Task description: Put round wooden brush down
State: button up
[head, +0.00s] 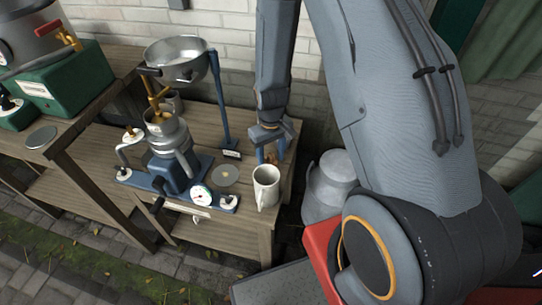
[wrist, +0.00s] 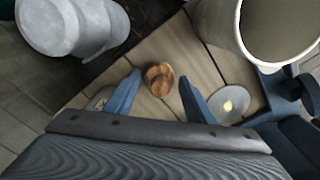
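The round wooden brush (wrist: 159,80) is a small brown round piece on the plank tabletop in the wrist view. In the head view it shows only as a small brown patch (head: 270,158) between the fingers, partly hidden. My gripper (wrist: 159,77) has its two blue fingers spread, one on each side of the brush, with a visible gap on both sides. In the head view my gripper (head: 271,155) points down at the right end of the wooden table (head: 245,226). I cannot tell the exact height of the fingertips above the wood.
A white mug (head: 266,187) stands close in front of my gripper. A grey churn (head: 331,182) stands beyond the table's right edge. A blue separator machine (head: 172,160) with a metal bowl (head: 178,58) and a round disc (head: 225,176) fill the table's left.

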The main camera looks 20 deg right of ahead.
aim_at(271, 155)
jog(key=shift+o, duration=0.2)
jog(key=shift+r, duration=0.1)
notch_tip(271, 155, up, 12)
jog(key=b, duration=0.1)
jog(key=s+r+m, duration=0.2)
jog(key=s+r, duration=0.9)
jog(key=s, duration=0.3)
